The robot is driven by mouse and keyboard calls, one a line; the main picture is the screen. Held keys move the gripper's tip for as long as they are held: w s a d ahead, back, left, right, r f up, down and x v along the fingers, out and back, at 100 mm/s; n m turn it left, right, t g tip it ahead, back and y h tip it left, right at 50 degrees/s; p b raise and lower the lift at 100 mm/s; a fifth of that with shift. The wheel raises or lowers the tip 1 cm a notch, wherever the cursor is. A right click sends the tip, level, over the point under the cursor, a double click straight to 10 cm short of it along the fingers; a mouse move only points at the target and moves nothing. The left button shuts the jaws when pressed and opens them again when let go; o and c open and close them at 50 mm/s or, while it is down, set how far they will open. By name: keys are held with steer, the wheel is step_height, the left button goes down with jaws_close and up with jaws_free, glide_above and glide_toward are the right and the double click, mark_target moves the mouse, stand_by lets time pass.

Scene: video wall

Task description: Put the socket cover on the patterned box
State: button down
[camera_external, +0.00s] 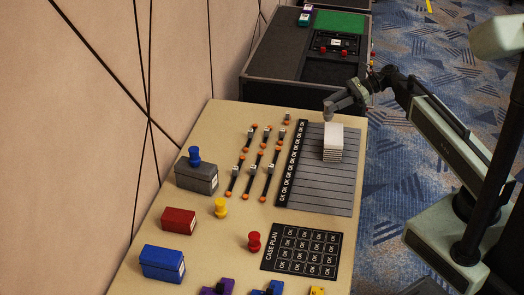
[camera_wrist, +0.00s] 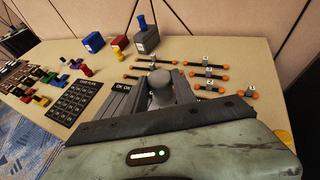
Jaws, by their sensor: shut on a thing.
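My gripper (camera_external: 329,114) is over the far part of the striped grey board, just behind and left of a stack of white plates (camera_external: 333,143). The patterned box cannot be told for sure. A grey box (camera_external: 197,180) with a blue peg (camera_external: 194,156) on top stands at the left; it also shows in the wrist view (camera_wrist: 146,41). A red box (camera_external: 179,220) and a blue box (camera_external: 162,264) stand nearer.
Several black strips with orange ends (camera_external: 262,160) lie beside the striped board (camera_external: 330,190). A yellow peg (camera_external: 220,207), a red peg (camera_external: 254,241) and a black "CASE PLAN" mat (camera_external: 302,252) lie nearer. A black case (camera_external: 290,65) stands behind the table. The wall is at the left.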

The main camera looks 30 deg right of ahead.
steer(key=d+t, duration=0.1)
steer(key=d, duration=0.3)
steer(key=b, duration=0.8)
glide_above(338, 133)
steer(key=shift+m, duration=0.3)
step_height(338, 133, down, 8)
steer(key=shift+w+f, duration=0.1)
steer(key=shift+r, duration=0.25)
steer(key=shift+f, duration=0.1)
steer(key=c, duration=1)
jaws_free()
